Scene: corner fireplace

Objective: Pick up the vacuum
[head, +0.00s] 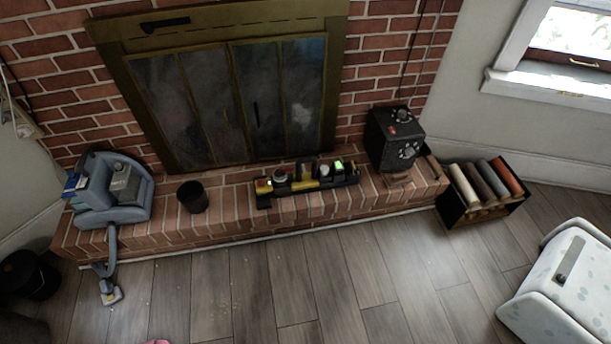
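The vacuum (119,193) is a blue-grey canister-type machine on the left end of the raised brick hearth. Its hose hangs over the hearth's front edge, and a small nozzle (111,295) rests at the wooden floor below. My gripper is not in view.
The hearth (230,217) also holds a dark cup (193,197), a long yellow-and-black tool-like object (307,182) and a black box with dials (394,138). A crate of rolls (484,190) and a white spotted box (562,285) stand right. A dark bin (27,275) stands left. The middle floor is clear.

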